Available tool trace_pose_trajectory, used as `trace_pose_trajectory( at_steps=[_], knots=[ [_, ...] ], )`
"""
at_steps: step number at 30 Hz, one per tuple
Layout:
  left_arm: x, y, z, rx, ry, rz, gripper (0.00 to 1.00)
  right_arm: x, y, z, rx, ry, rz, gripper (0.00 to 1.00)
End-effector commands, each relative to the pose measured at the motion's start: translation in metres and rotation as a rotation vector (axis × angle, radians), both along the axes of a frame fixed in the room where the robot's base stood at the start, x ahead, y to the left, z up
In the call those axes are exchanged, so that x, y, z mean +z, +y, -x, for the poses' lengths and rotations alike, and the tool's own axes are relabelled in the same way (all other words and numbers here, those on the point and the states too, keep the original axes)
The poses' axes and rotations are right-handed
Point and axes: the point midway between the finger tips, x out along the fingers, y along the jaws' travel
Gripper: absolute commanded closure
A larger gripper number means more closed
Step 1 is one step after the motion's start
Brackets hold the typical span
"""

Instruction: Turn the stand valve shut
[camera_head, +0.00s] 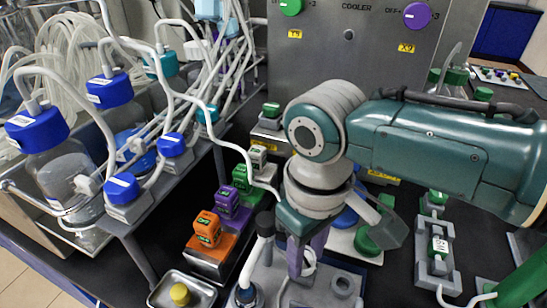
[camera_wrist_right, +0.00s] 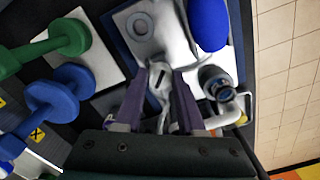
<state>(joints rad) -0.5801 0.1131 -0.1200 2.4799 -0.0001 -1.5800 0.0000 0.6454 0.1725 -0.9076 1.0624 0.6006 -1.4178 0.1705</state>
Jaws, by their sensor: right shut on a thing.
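My right gripper (camera_head: 305,258) reaches down from the right in the head view, over a grey stand (camera_head: 262,283) at the bottom centre. In the right wrist view, the purple fingers of the right gripper (camera_wrist_right: 161,95) close around a small pale grey piece with a dark slot, which I take for the stand valve (camera_wrist_right: 160,90). The gripper is shut on it. In the head view, the wrist and fingers hide most of the valve, so its turn angle is hard to read. My left gripper does not show.
White tubing and a dark round fitting (camera_wrist_right: 214,82) sit close beside the fingers, with a blue rounded part (camera_wrist_right: 208,22) above. Green (camera_wrist_right: 62,38) and blue (camera_wrist_right: 62,95) knobs stand to the left. Blue-capped bottles (camera_head: 37,130) and a small tray (camera_head: 205,296) lie left in the head view.

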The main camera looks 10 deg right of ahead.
Motion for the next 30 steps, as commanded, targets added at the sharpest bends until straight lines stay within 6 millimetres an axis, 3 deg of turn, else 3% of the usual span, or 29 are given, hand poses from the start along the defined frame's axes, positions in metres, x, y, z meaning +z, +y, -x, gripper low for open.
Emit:
trace_pose_trajectory(
  at_steps=[1,12,30],
  knots=[
    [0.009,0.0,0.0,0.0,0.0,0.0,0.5,0.004,0.001,0.001,-0.044,0.004,-0.003,1.0],
    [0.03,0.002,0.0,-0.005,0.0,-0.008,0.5,0.003,0.001,0.001,-0.393,0.002,-0.002,1.0],
    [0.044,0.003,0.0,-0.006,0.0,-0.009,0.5,0.001,0.001,0.0,-0.772,-0.001,-0.001,1.0]
  ],
)
